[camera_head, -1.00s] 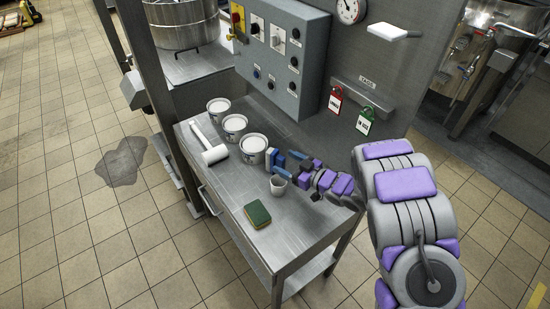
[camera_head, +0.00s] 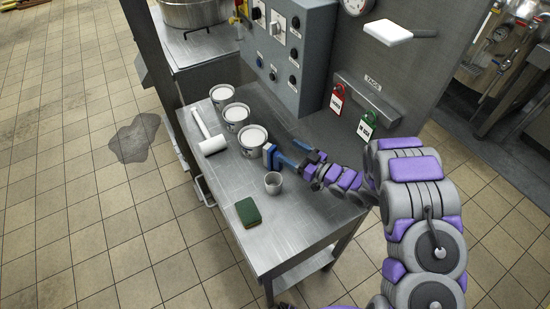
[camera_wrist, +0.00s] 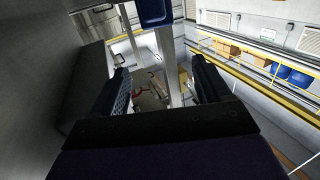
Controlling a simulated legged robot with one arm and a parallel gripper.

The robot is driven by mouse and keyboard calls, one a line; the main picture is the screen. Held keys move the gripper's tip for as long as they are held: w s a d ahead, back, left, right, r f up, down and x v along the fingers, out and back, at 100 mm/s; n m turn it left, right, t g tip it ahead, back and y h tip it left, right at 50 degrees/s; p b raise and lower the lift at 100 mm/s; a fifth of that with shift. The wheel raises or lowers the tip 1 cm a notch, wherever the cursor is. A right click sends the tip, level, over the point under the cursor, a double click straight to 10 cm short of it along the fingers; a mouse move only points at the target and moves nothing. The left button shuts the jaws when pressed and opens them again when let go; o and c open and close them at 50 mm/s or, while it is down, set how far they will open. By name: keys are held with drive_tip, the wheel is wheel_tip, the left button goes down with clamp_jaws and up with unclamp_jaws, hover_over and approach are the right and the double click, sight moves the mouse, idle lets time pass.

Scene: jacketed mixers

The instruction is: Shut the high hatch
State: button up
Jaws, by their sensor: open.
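No hatch can be made out for certain in either view. A steel vessel (camera_head: 194,13) is cut off by the top edge of the head view, and metal vessels with fittings (camera_head: 497,50) stand at the upper right; I cannot tell whether either carries the high hatch. My gripper (camera_head: 272,157) is over the steel bench, near the white tubs and the small grey cup, with nothing seen in it. In the wrist view my gripper's two dark fingers (camera_wrist: 163,88) stand wide apart, with floor and a post seen between them.
The steel bench (camera_head: 290,235) holds white tubs (camera_head: 251,140), a white mallet (camera_head: 212,145), a grey cup (camera_head: 273,183) and a green sponge (camera_head: 248,212). A control box (camera_head: 290,55) and red and green tags are on the panel behind. Tiled floor is open at left.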

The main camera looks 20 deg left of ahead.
sight(274, 152)
drive_tip(key=f, duration=0.2)
drive_tip(key=a+f, duration=0.1)
drive_tip(key=f, duration=0.2)
drive_tip(key=shift+a+f, duration=0.1)
drive_tip(key=shift+a, duration=0.05)
drive_tip(key=shift+x, duration=3.7)
drive_tip(key=shift+c, duration=0.3)
drive_tip(key=c, duration=1.2)
drive_tip(key=shift+o, duration=0.2)
drive_tip(key=shift+r, duration=5.15)
